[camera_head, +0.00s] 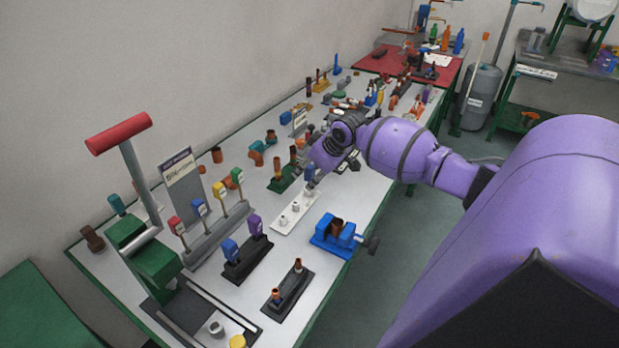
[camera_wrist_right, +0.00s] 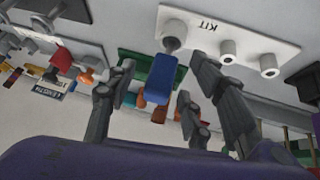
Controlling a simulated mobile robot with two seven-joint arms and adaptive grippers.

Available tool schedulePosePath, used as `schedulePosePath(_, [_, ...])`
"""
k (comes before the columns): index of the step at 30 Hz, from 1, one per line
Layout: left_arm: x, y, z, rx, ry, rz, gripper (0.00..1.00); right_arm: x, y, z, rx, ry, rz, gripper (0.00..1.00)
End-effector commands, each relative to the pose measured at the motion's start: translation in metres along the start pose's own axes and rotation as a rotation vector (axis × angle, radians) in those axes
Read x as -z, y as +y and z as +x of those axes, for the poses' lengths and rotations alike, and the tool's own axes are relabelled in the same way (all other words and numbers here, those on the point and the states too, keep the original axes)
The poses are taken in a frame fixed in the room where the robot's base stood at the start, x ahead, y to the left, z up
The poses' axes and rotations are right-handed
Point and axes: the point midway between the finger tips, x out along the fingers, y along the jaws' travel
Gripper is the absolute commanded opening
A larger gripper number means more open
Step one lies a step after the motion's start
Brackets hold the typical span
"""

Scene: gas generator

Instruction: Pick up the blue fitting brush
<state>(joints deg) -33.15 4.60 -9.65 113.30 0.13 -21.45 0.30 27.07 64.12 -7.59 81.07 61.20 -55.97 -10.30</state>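A blue-handled brush (camera_wrist_right: 161,78) stands in a socket at one end of the white KIT block (camera_wrist_right: 272,38) in the right wrist view. In the head view its blue handle (camera_head: 310,172) shows small at the far end of the white block (camera_head: 288,223), just below my right gripper (camera_head: 317,176). In the right wrist view my right gripper (camera_wrist_right: 165,95) is open, with fingers on both sides of the blue handle. Clear gaps show between the fingers and the handle, though depth is hard to judge. My left gripper is not in view.
A black stand with blue and purple handles (camera_head: 247,263), a grey rack of coloured handles (camera_head: 222,232) and a blue vise (camera_head: 333,238) stand nearby. A green stand with brown fittings (camera_head: 283,180) is just behind. A green press with a red handle (camera_head: 120,133) stands at left.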

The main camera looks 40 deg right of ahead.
Motion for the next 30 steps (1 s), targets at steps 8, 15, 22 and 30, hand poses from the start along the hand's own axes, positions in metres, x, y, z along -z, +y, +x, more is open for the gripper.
schedulePosePath(8, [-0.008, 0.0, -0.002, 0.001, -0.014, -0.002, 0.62, 0.0, 0.0, 0.0, 0.0, 0.0, 0.0, 0.09])
schedulePosePath(15, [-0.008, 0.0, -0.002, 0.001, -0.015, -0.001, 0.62, 0.0, 0.001, -0.001, -0.003, 0.0, -0.001, 0.05])
schedulePosePath(22, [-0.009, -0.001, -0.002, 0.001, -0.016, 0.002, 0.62, 0.001, 0.002, -0.002, -0.005, 0.001, -0.001, 0.05])
schedulePosePath(30, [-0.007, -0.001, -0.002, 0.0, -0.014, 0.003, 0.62, 0.013, 0.006, -0.02, -0.007, 0.004, -0.004, 0.05])
